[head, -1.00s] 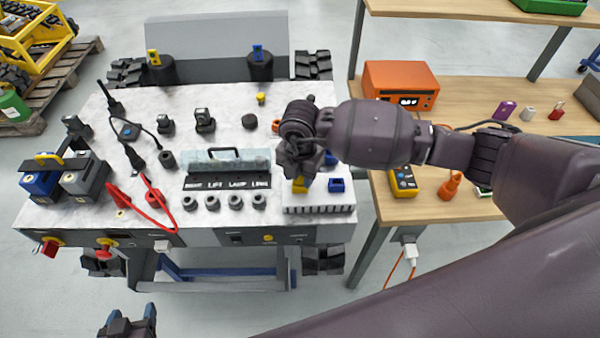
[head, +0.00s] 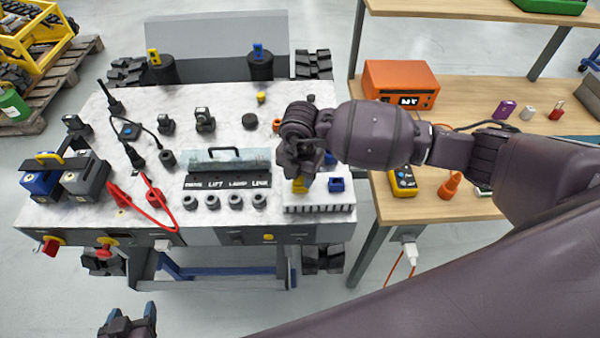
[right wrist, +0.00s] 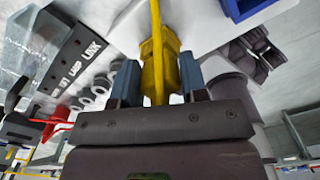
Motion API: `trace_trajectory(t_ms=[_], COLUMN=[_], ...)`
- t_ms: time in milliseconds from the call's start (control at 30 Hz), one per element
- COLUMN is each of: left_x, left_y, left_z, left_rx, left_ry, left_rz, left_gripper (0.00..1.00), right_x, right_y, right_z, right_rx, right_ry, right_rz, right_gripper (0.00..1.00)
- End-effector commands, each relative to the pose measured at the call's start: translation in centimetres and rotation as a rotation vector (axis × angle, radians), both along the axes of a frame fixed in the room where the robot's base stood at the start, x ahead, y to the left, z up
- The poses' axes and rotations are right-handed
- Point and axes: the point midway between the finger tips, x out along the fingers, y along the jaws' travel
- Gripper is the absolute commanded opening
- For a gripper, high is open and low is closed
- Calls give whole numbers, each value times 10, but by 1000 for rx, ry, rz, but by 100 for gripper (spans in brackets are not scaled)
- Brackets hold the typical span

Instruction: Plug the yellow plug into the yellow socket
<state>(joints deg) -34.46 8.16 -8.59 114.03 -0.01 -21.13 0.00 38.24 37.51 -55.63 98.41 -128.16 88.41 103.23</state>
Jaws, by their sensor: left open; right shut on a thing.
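My right gripper (head: 298,172) is over the white block (head: 318,208) at the table's front right corner. In the right wrist view its fingers (right wrist: 165,88) are shut on the yellow plug (right wrist: 160,62). A yellow part (head: 300,186) shows just under the gripper in the head view, left of a blue socket (head: 337,185). I cannot tell whether it is the plug or the yellow socket. The gripper covers this spot, so I cannot see whether plug and socket touch. My left gripper (head: 130,322) is open and empty at the bottom edge, in front of the table.
A row of dark round sockets (head: 213,202) and a labelled plate with a handle (head: 226,160) lie left of the gripper. A red cable (head: 150,205) and two battery-like boxes (head: 85,178) are further left. A wooden bench (head: 470,110) stands right.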

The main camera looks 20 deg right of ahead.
Motion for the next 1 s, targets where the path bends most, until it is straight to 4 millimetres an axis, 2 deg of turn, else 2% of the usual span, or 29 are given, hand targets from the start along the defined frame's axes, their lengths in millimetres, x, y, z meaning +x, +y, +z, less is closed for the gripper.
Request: trace_trajectory(t_ms=[100, 133, 300, 667, 767, 1000], left_x=[0, 0, 0, 0, 0, 1], left_y=[0, 0, 0, 0, 0, 0], left_z=[-1, -1, -1, 0, 0, 2], left_rx=[0, 0, 0, 0, 0, 0], left_ry=[0, 0, 0, 0, -1, -2], left_rz=[0, 0, 0, 0, 0, 0], left_gripper=[64, 64, 64, 64, 64, 64], right_x=[0, 0, 0, 0, 0, 0], right_y=[0, 0, 0, 0, 0, 0], right_z=[-3, -3, -3, 2, 12, 55], right_rx=[-1, 0, -1, -1, -1, 0], right_ry=[2, 1, 1, 0, -1, -3], right_rz=[0, 0, 0, 0, 1, 2], right_gripper=[15, 43, 69, 70, 70, 70])
